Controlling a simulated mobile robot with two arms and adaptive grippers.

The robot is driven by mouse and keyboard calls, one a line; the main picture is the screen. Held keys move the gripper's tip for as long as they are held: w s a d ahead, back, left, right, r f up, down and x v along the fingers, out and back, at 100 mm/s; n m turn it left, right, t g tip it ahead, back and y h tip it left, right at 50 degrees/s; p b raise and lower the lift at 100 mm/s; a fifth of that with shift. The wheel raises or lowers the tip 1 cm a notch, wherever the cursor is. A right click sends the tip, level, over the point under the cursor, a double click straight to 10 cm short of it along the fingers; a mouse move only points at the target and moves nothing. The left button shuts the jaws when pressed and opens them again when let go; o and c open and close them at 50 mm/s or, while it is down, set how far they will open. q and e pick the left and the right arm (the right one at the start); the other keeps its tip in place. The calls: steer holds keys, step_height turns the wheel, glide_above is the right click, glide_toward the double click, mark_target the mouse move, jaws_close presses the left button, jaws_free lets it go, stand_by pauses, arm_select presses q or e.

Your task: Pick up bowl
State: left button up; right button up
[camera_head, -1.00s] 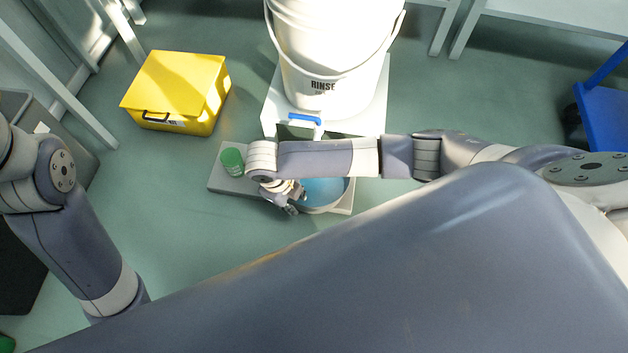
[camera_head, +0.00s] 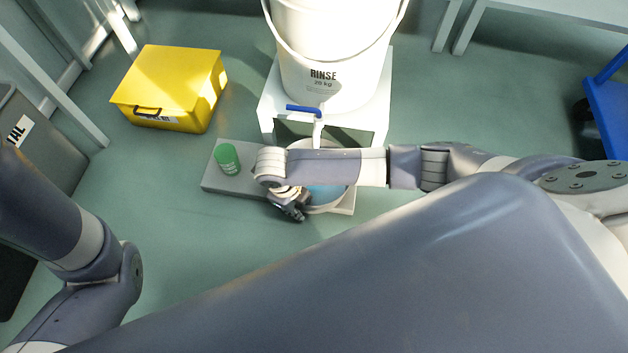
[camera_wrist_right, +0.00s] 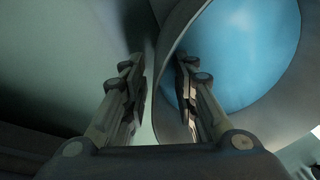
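The bowl (camera_head: 326,196) is pale and round, with blue inside. It stands under the tap of the rinse bucket, and my right forearm hides its middle. In the right wrist view the bowl (camera_wrist_right: 250,55) fills the upper right, and its grey wall curves down between my fingers. My right gripper (camera_head: 292,212) is at the bowl's left front edge, pointing down. In the wrist view the right gripper (camera_wrist_right: 161,68) is open, one finger outside the rim and one over the inner side. Contact cannot be told. My left gripper is out of view.
The white bucket (camera_head: 330,50) with a blue-handled tap (camera_head: 304,109) stands on a white stand (camera_head: 376,110) behind the bowl. A yellow box (camera_head: 170,85) lies farther left.

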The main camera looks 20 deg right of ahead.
steer(key=shift+c, duration=0.5)
jaws_close()
steer(key=shift+r, duration=0.3)
